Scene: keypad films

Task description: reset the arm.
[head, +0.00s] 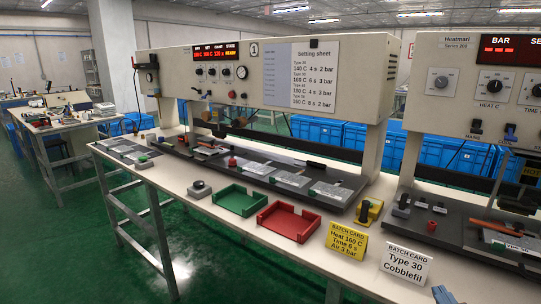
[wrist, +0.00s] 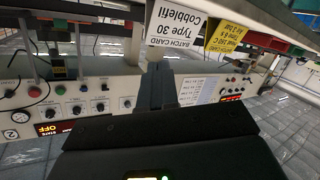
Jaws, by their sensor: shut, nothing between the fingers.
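My gripper (wrist: 160,72) shows in the wrist view as dark fingers pressed together, shut and empty. The wrist picture is upside down. Beyond the fingertips is a white batch card (wrist: 178,32) reading Type 30 Cobblefil; the fingers look close to it, but I cannot tell the gap. The same white card (head: 407,263) stands at the bench's front edge in the head view. A small grey-blue piece at the bottom edge there may be part of my arm; the rest of the arm is out of that view.
A yellow batch card (head: 345,241), a red tray (head: 290,222) and a green tray (head: 240,200) line the bench front. A press (head: 270,75) with a red display stands behind, another press (head: 470,80) at right. Open green floor (head: 60,240) lies at left.

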